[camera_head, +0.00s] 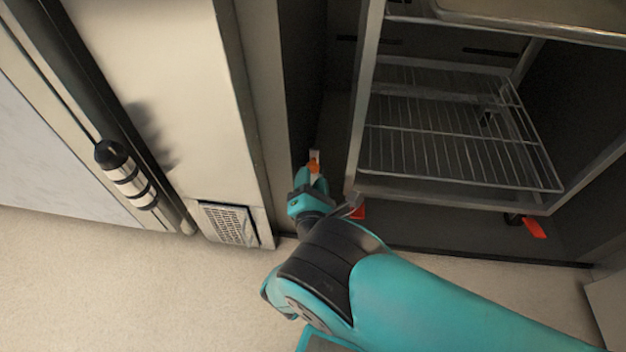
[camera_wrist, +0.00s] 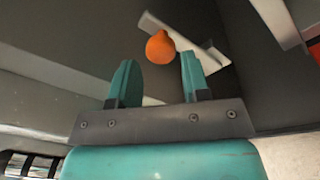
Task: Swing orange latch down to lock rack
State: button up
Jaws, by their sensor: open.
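The orange latch shows as a round orange knob (camera_wrist: 160,46) on a pale metal bar (camera_wrist: 207,61) in the wrist view. In the head view its orange part (camera_head: 314,163) is small, at the tip of my gripper (camera_head: 311,182), left of the rack's front post. My gripper (camera_wrist: 158,72) is open, its two teal fingers apart. The knob appears just beyond the fingertips, in line with the gap between them; I cannot tell whether it touches either finger. The wheeled rack (camera_head: 360,125) stands inside the dark oven chamber, with wire shelves.
Orange-red caster pedals show at the rack's foot, one near my arm (camera_head: 357,209) and one at right (camera_head: 535,228). A cream panel with a vent grille (camera_head: 228,224) and a door handle (camera_head: 128,178) lie to the left. The floor (camera_head: 110,285) in front is clear.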

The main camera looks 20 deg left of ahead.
aim_at(313, 172)
jog(key=w+b, duration=0.1)
jog(key=b, duration=0.2)
jog(key=shift+f, duration=0.25)
jog(key=shift+r+b+x, duration=0.15)
jog(key=shift+b+x, duration=0.15)
jog(key=shift+x, duration=0.4)
jog(key=shift+r+b+x, duration=0.15)
jog(key=shift+b+x, duration=0.15)
jog(key=shift+x, duration=0.4)
grip_shut()
